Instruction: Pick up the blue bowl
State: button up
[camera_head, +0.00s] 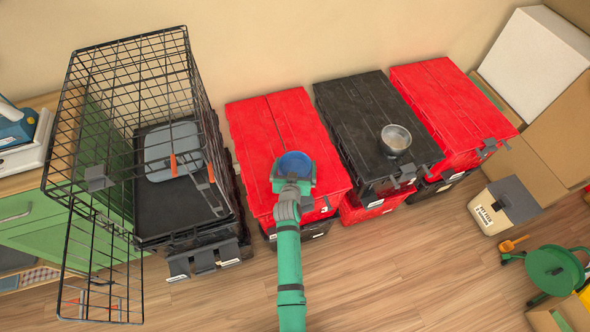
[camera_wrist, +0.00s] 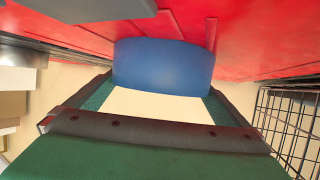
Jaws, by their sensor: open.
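The blue bowl (camera_head: 295,164) is on the red lid of the left red tote (camera_head: 262,122) in the head view. My gripper (camera_head: 293,180) is at the bowl's near side, with its fingers open. In the wrist view the blue bowl (camera_wrist: 163,66) shows as a broad blue wall at the far end of my gripper (camera_wrist: 160,88), between the two fingertips. The red lid (camera_wrist: 270,35) lies along the top of that view. I cannot tell whether the fingers touch the bowl.
A metal bowl (camera_head: 396,138) stands on the black tote (camera_head: 365,112) to the right. Another red tote (camera_head: 447,95) is beyond it. A black wire cage (camera_head: 150,75) stands to the left, its door open. Wooden floor (camera_head: 385,270) is clear in front.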

jog(key=c, duration=0.8)
jog(key=shift+c, duration=0.2)
jog(key=shift+r, duration=0.15)
